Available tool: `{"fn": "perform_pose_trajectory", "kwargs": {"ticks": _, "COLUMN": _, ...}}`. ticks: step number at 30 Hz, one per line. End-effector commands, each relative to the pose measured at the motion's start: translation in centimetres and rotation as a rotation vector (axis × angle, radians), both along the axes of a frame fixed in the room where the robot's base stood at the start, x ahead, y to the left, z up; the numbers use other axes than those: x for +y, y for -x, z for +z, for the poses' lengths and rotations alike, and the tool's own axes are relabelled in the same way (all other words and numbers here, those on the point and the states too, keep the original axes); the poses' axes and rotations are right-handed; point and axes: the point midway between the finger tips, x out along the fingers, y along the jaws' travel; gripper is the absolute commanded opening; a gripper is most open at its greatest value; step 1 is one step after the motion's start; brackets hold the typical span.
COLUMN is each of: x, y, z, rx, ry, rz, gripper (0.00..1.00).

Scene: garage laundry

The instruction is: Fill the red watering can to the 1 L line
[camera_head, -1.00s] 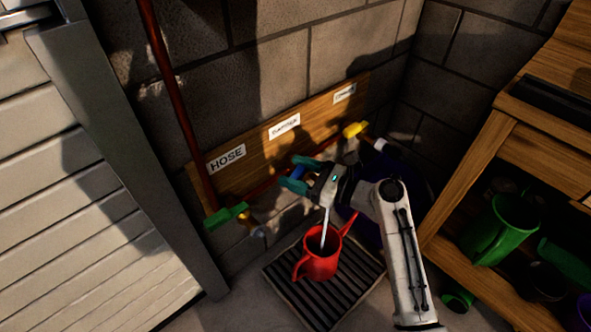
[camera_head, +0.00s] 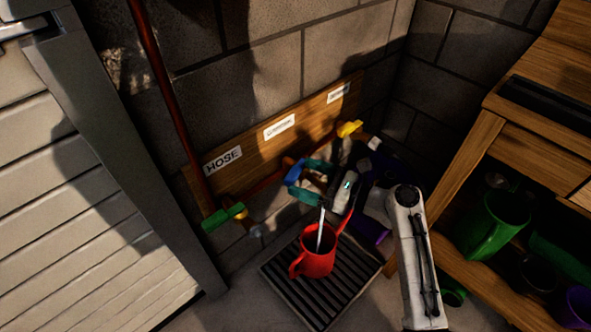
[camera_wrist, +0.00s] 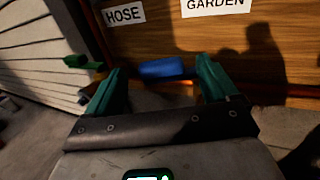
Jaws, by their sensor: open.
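The red watering can (camera_head: 315,262) stands upright on a slatted floor grate, its spout pointing up and right. A thin pale stream (camera_head: 321,232) runs down into its opening. The water level and the 1 L line cannot be made out. A blue tap handle (camera_head: 291,173) sits on the pipe below the GARDEN label; it also shows in the wrist view (camera_wrist: 163,68). My gripper (camera_head: 305,181) is open at this handle, above the can. In the wrist view its teal fingers (camera_wrist: 161,78) stand on either side of the handle, with gaps visible.
A green handle (camera_head: 223,217) sits under the HOSE label (camera_head: 223,160), and a yellow one (camera_head: 350,128) at the right end. The grate (camera_head: 350,282) lies on the floor. A wooden shelf (camera_head: 470,160) at right holds a green can (camera_head: 493,225) and other vessels.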

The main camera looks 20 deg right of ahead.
Motion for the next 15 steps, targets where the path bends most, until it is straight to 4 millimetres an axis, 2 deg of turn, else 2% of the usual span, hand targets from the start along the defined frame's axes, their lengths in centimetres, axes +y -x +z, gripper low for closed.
{"fn": "perform_pose_trajectory", "kwargs": {"ticks": 6, "x": -2.7, "y": 3.2, "z": 0.3, "rx": 0.001, "ry": -0.002, "rz": -0.002, "gripper": 0.87}}
{"fn": "perform_pose_trajectory", "kwargs": {"ticks": 15, "x": -4.2, "y": 5.1, "z": 0.1, "rx": 0.000, "ry": -0.001, "rz": 0.000, "gripper": 0.87}}
